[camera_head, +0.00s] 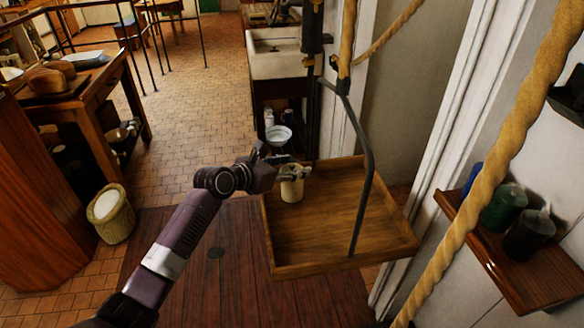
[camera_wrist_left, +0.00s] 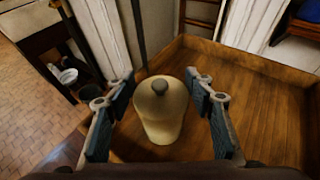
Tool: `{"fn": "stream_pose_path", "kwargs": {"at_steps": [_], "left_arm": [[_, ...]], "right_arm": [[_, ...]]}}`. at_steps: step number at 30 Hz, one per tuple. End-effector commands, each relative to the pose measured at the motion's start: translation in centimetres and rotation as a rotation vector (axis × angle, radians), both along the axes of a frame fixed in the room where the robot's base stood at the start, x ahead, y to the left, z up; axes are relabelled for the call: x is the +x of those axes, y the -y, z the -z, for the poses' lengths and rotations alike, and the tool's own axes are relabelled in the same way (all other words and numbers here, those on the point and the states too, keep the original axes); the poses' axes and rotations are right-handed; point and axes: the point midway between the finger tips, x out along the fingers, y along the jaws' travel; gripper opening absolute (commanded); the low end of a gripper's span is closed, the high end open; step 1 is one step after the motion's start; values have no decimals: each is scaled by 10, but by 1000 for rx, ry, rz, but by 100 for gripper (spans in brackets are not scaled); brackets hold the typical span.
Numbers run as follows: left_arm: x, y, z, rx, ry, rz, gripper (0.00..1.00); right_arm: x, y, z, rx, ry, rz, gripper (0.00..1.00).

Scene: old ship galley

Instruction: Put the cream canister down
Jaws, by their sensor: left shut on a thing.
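The cream canister (camera_head: 291,188), with a rounded lid and a dark knob, is upright at the left side of a hanging wooden tray (camera_head: 335,225). In the left wrist view the canister (camera_wrist_left: 161,115) stands between the two fingers, with the tray floor (camera_wrist_left: 255,110) behind and to its right. My left gripper (camera_head: 290,171) reaches in over the tray's left edge and is shut on the canister. I cannot tell whether its base touches the tray floor. My right gripper is not in view.
A metal bar (camera_head: 366,165) and ropes (camera_head: 500,150) hang around the tray. Dark jars (camera_head: 528,234) stand on a wall shelf at the right. A sink (camera_head: 275,55) is behind, and a basket (camera_head: 110,215) stands on the floor at left. Most of the tray is bare.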

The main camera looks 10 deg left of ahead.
Motion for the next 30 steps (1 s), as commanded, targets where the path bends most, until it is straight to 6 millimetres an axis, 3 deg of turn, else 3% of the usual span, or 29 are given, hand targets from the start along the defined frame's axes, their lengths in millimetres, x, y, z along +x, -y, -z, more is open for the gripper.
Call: {"fn": "stream_pose_path", "kwargs": {"at_steps": [14,15,19,30], "left_arm": [[1,0,8,-2,6,-2,0],[0,-1,10,0,2,-1,53],[0,-1,10,0,2,-1,66],[-2,-2,8,3,3,-1,66]], "right_arm": [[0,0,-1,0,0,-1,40],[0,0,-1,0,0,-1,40],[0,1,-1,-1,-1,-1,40],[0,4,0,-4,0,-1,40]]}}
